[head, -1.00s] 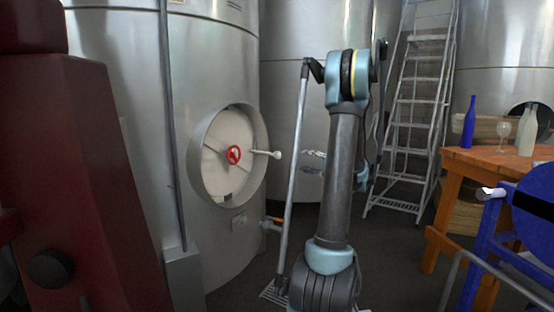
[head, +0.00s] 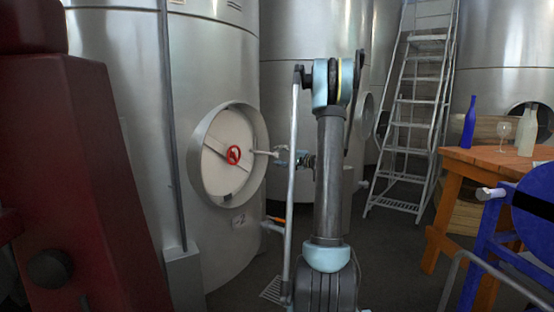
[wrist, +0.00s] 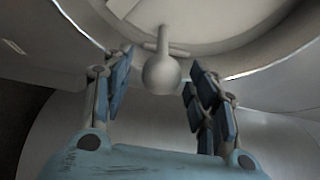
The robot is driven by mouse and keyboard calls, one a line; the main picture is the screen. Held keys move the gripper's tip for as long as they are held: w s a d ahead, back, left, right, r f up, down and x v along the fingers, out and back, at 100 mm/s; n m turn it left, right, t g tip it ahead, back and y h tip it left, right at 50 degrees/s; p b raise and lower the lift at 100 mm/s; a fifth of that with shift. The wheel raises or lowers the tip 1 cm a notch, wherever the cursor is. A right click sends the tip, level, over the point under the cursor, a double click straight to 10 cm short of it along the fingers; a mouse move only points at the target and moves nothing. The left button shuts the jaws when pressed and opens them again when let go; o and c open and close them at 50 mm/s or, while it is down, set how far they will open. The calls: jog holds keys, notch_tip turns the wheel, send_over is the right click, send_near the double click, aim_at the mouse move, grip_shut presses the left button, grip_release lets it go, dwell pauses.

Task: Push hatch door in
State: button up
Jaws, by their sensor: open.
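The hatch door (head: 222,168) is a round pale disc set inside a thick steel rim (head: 196,150) on the big tank at left. It carries a red handwheel (head: 233,154) and a bar with a rounded end, the handle (head: 264,153), sticking out to the right. My gripper (head: 283,156) is at the outer end of this handle. In the wrist view my gripper (wrist: 158,68) is open, its two blue-padded fingers apart. The handle's round knob (wrist: 160,75) shows between them, apart from both pads. I cannot tell how deep between the fingers the knob lies.
A red machine (head: 85,170) stands close at left. A metal ladder (head: 412,110) is behind to the right. An orange wooden table (head: 480,157) holds bottles and a glass, with a blue frame (head: 490,235) before it. Dark floor lies open between.

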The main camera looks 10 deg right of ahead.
jog(key=shift+x, duration=0.8)
grip_shut()
